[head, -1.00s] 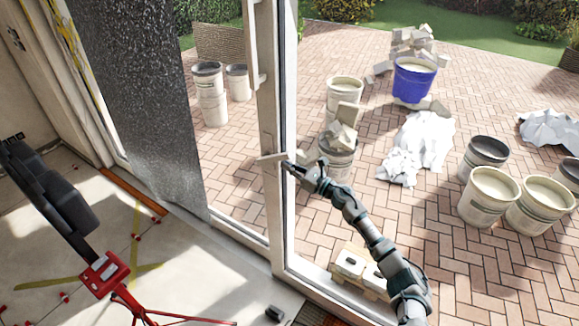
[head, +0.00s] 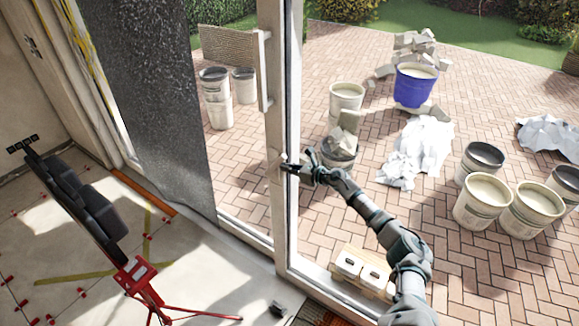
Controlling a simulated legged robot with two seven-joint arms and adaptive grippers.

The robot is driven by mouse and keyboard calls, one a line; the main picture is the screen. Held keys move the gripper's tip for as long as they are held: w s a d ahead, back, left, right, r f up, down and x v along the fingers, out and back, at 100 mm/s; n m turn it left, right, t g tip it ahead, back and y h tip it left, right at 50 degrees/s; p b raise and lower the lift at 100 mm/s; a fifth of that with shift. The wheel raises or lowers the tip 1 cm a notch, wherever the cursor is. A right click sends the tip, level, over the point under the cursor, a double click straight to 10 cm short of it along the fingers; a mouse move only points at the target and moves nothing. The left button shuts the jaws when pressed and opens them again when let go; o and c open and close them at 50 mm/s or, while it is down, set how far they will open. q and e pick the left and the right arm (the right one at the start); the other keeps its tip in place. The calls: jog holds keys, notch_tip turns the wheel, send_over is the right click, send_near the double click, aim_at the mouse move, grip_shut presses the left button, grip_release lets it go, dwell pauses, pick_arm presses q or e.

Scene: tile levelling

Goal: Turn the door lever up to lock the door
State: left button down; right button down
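The glass door has a pale frame (head: 278,215) and stands in the middle of the head view. The door lever (head: 275,160) is a small pale piece on the frame, below the long pull handle (head: 264,70). It no longer sticks out level to the left; its exact angle is hard to make out. My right gripper (head: 289,168) comes in from the right, with its dark fingertips at the frame beside the lever. Whether it touches the lever, or is open or shut, is too small to tell. My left gripper is not in view.
Outside on the brick paving stand a blue bucket (head: 414,88), several pale buckets (head: 487,201) and crumpled white sheeting (head: 420,148). Pale blocks (head: 360,268) lie low by the door. Inside, a red tripod device (head: 135,275) stands on the floor at left.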

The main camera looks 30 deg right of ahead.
aim_at(282, 160)
jog(key=r+p, duration=0.1)
jog(key=w+r+p, duration=0.1)
jog(key=p, duration=0.1)
jog(key=shift+w+a+r+g, duration=0.15)
jog(key=shift+w+a+g, duration=0.1)
jog(key=shift+a+g, duration=0.15)
jog(key=shift+w+a+r, duration=0.1)
jog(key=shift+w+r, duration=0.1)
jog(key=shift+w, duration=0.15)
jog(key=shift+w+a+r+b, duration=0.15)
jog(key=shift+w+a+r, duration=0.05)
jog(key=shift+w, duration=0.3)
jog(key=shift+w+a+r+b, duration=0.2)
jog(key=shift+w+a, duration=0.05)
jog(key=shift+w, duration=0.3)
jog(key=shift+w+a+r+b, duration=0.15)
jog(key=shift+w+a+r, duration=0.05)
jog(key=shift+w, duration=0.3)
jog(key=shift+w+r+h, duration=0.1)
jog(key=shift+r+h, duration=0.1)
jog(key=shift+h, duration=0.1)
jog(key=shift+w+r, duration=0.1)
jog(key=shift+r, duration=0.2)
